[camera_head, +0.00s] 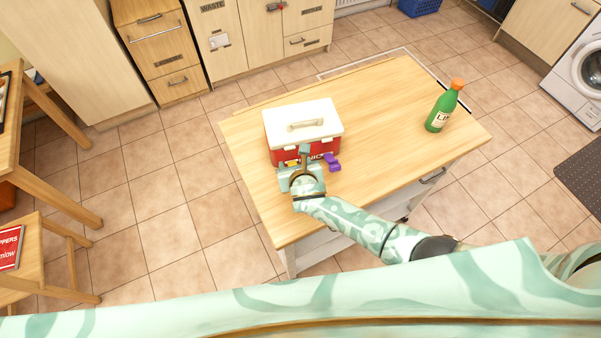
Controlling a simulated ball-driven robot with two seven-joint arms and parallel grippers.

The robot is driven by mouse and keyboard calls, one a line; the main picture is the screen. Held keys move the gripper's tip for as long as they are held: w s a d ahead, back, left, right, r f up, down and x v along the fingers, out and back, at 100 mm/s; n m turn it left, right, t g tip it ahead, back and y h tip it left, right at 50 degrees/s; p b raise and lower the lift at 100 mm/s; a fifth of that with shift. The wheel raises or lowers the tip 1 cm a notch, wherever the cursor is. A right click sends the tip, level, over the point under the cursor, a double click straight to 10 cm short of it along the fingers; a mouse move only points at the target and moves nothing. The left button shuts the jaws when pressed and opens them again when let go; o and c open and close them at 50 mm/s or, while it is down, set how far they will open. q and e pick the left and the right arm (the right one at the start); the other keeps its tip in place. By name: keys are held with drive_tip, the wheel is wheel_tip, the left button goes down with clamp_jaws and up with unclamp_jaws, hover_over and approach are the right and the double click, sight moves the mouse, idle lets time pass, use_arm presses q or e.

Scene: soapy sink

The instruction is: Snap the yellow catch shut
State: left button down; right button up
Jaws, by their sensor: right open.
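A red cooler box (330,147) with a closed white lid (280,122) and a beige handle stands on the wooden cart top. A small yellow patch (292,163) shows low on its front, mostly hidden behind my right gripper; I cannot tell the yellow catch's position. A purple catch (331,161) sticks out from the front, to the right of the gripper. My right gripper (296,163) is open close in front of the box's front face; whether it touches is unclear. My left gripper is out of view.
A green bottle (441,109) with an orange cap stands at the cart's right end. The cart top (385,110) between box and bottle is clear. A wooden table and chair stand at the left, cabinets at the back.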

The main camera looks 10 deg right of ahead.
drive_tip(key=p+v, duration=0.3)
drive_tip(key=v, duration=1.1)
drive_tip(key=shift+p, duration=0.35)
